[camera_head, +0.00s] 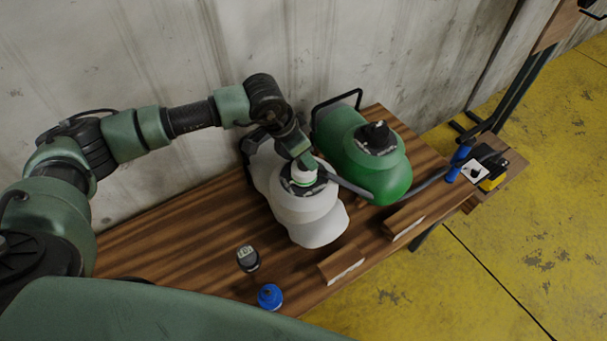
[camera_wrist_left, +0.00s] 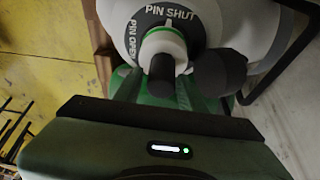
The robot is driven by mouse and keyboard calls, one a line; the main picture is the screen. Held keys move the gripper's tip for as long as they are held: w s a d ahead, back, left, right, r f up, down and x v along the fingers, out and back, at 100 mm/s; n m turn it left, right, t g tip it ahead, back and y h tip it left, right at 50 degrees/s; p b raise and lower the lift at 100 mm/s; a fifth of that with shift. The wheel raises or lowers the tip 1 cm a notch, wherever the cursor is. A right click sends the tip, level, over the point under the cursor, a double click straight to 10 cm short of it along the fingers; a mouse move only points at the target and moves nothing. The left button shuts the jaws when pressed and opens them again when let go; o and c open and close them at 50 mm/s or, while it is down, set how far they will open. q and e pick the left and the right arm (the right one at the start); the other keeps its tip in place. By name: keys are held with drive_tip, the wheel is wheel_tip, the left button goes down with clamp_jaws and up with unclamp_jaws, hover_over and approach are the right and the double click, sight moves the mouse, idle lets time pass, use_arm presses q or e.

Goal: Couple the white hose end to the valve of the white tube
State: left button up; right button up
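The white tube (camera_head: 318,223) stands on the wooden bench, with a black disc marked PIN SHUT and PIN OPEN around its valve (camera_wrist_left: 155,14). The white hose end (camera_wrist_left: 163,46), with a green ring, is over the valve at the disc's centre. I cannot tell whether it is locked on. My left gripper (camera_head: 300,166) is above the valve, its fingers on either side of the hose end and apparently closed on it. The dark hose (camera_head: 352,187) runs right from there, past the green tube. The valve itself is hidden under the hose end. My right gripper is out of view.
A green tube (camera_head: 365,165) with a black valve cap stands right of the white one. A pump with blue handles (camera_head: 459,158) is at the right. Two labelled wooden blocks (camera_head: 342,263) (camera_head: 403,221), a black gauge (camera_head: 248,258) and a blue cap (camera_head: 270,296) lie in front.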

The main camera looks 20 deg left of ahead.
sight(295, 170)
use_arm(q)
drive_tip(key=shift+o, duration=0.6)
drive_tip(key=shift+w, duration=0.15)
drive_tip(key=shift+r, duration=0.1)
drive_tip(key=shift+a+r, duration=0.1)
drive_tip(key=shift+r, duration=0.1)
drive_tip(key=b+v, duration=0.2)
drive_tip(key=v, duration=0.5)
